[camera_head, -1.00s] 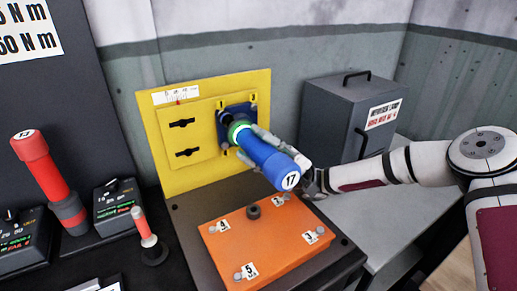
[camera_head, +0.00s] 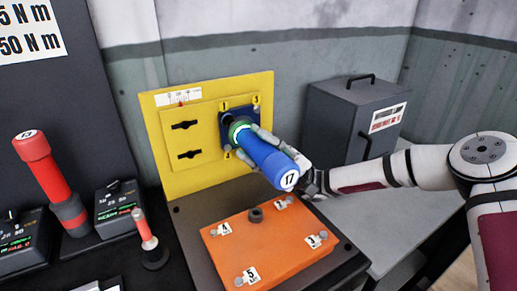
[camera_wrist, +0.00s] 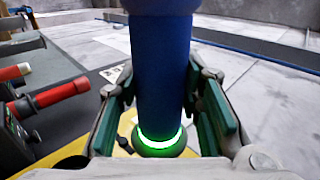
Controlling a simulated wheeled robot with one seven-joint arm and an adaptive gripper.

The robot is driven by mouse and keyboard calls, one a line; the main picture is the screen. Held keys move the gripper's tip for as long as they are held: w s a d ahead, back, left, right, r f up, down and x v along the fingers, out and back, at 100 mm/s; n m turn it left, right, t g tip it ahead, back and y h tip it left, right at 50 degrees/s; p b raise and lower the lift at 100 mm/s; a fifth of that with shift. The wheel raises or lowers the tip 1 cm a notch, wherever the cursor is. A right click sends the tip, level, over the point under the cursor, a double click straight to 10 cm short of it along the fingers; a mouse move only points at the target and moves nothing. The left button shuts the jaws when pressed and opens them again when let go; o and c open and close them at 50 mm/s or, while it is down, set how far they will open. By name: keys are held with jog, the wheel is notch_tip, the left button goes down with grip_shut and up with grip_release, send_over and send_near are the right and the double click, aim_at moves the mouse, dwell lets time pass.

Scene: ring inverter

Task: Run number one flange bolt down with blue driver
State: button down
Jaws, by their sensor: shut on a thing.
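The blue driver (camera_head: 268,158), marked 17, is held tilted, its front end at the dark blue flange (camera_head: 224,115) on the yellow panel (camera_head: 160,110). A green ring (camera_head: 238,131) glows near its front end. My gripper (camera_head: 256,147) is shut around the driver's body. In the wrist view the driver (camera_wrist: 160,75) stands between both fingers of my gripper (camera_wrist: 163,125), with the green ring lit at the bottom. Labels 1 and 5 show at the flange's upper corners. The driver hides the flange's centre, and I cannot tell whether its tip sits on a bolt.
An orange block (camera_head: 270,246) with numbered bolts lies below the panel. A red driver (camera_head: 50,180) stands in a holder at left, beside a smaller red-tipped tool (camera_head: 147,238). A dark grey cabinet (camera_head: 340,120) stands at right.

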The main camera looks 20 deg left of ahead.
aim_at(270, 159)
jog(key=shift+w+a+r, duration=0.1)
jog(key=shift+w+a, duration=0.15)
jog(key=shift+a, duration=0.05)
dwell(0.9)
jog(key=shift+s+d+p, duration=1.45)
jog(key=shift+s+d, duration=0.25)
jog(key=shift+d, duration=0.2)
